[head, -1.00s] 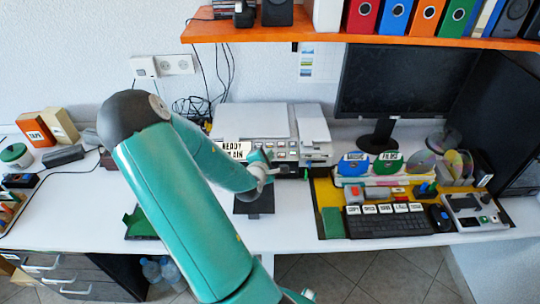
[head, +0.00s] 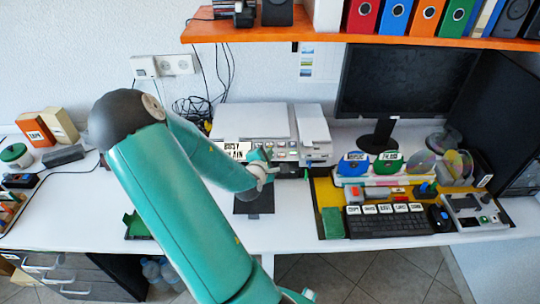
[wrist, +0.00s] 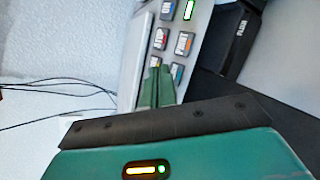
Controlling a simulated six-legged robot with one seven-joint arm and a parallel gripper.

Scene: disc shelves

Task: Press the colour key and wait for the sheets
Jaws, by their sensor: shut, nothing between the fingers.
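The pale printer (head: 250,118) stands against the wall in the head view. Its label panel (head: 234,151) reads "BUSY" over a second line ending in "AIN". A row of keys (head: 286,154) runs along its front. My gripper (head: 262,157) is shut and empty at the left part of that row. In the wrist view, its green fingertips (wrist: 158,72) lie at the lowest keys, partly covering them. I cannot tell whether they touch a key, or which is the colour key. A stop key (wrist: 160,38), a print key (wrist: 183,43) and a lit green bar (wrist: 190,10) show above.
A dark, bare tray (head: 262,200) lies before the printer, partly behind my arm. A monitor (head: 405,82), keyboard (head: 390,224) and coloured discs (head: 386,163) stand to the right. An orange shelf (head: 345,38) hangs above. Loose cables (head: 192,106) lie left of the printer.

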